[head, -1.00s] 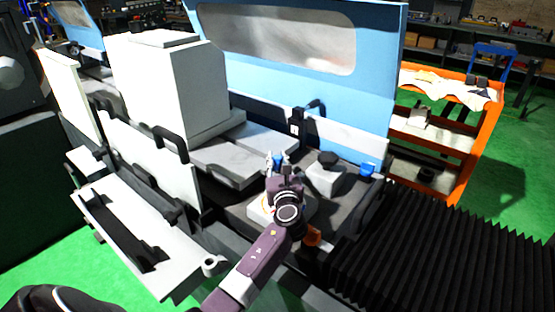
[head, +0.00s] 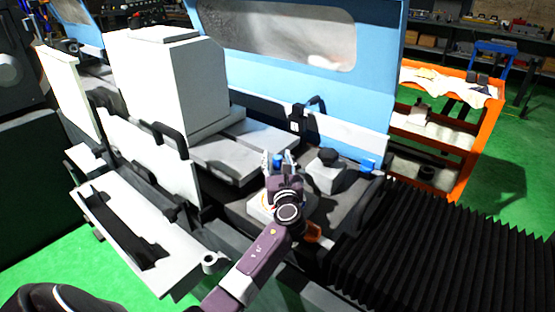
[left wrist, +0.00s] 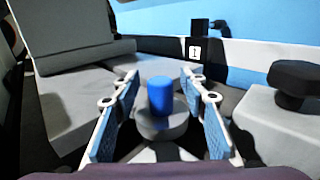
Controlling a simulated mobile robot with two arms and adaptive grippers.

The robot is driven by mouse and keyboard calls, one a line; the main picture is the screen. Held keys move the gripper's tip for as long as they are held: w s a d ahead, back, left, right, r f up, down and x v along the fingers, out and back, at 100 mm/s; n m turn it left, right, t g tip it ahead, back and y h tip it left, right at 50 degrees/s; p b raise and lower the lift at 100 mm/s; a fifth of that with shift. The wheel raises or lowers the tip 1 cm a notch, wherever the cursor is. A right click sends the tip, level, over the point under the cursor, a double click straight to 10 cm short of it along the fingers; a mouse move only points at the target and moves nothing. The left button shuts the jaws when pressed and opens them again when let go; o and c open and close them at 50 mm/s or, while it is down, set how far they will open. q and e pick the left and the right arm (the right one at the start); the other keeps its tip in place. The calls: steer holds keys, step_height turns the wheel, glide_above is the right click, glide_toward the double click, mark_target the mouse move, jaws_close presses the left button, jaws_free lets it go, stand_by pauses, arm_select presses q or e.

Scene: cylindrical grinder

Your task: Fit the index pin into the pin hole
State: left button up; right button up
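A blue cylinder (left wrist: 160,95), which looks like the index pin, stands upright on a round grey base (left wrist: 163,123) in the left wrist view. My left gripper (left wrist: 160,88) is open, with its blue-padded fingers on either side of the cylinder and a visible gap on each side. In the head view my left gripper (head: 279,160) reaches over the machine bed, and its wrist hides much of what is below it. I cannot make out the pin hole. My right gripper is not in view.
A grey block with a black knob (head: 328,157) stands close to the right of the gripper. Another blue piece (head: 367,165) sits farther right. Black bellows (head: 450,255) fill the right front. A white housing (head: 165,85) stands left, and a blue guard (head: 300,60) rises behind.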

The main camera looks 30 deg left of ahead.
arm_select(q)
step_height(320, 180, up, 10)
stand_by(0.4)
stand_by(0.4)
